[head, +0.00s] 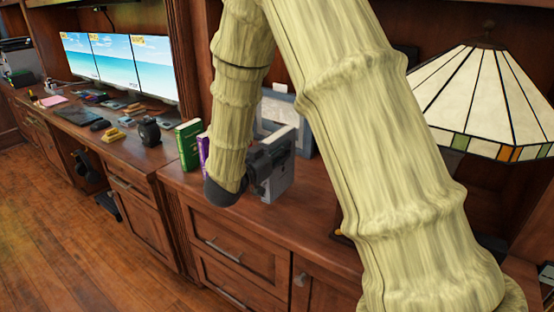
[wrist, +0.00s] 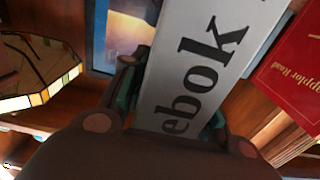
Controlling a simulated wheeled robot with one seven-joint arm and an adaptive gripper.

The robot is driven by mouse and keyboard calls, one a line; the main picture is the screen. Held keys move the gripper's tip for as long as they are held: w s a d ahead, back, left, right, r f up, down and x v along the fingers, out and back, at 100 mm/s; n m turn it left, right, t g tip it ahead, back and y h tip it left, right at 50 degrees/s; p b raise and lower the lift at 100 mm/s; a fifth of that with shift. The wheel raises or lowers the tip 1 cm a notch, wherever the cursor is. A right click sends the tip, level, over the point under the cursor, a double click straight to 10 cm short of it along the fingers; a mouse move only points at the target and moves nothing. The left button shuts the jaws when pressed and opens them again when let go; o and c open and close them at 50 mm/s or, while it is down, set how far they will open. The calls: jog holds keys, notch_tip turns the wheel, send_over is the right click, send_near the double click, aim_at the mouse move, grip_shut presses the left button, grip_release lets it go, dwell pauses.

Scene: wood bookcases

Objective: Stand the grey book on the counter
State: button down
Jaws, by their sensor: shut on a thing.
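The grey book (head: 281,180) is upright at the counter's front part, beside my forearm in the head view. My gripper (head: 262,165) is shut on it from the left side. In the wrist view the book's pale face with large dark letters (wrist: 195,75) runs between my fingers (wrist: 172,100). The wooden counter (head: 325,205) is under the book. I cannot tell whether the book's lower edge touches the counter. My arm hides part of the counter behind and to the left.
A green book (head: 189,145) and a purple book (head: 203,152) stand left of my gripper. A picture frame (head: 268,112) is behind the grey book. A stained-glass lamp (head: 485,100) is at right. The wrist view shows a red book (wrist: 292,75) near the grey one.

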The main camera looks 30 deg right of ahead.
jog(key=shift+w+d+f, duration=0.1)
jog(key=shift+w+f, duration=0.15)
jog(key=shift+f, duration=0.65)
jog(key=shift+w+d+f, duration=0.1)
jog(key=shift+w+f, duration=0.1)
jog(key=shift+f, duration=0.65)
jog(key=c, duration=1.1)
grip_release()
jog(key=shift+f, duration=0.1)
jog(key=v, duration=1.2)
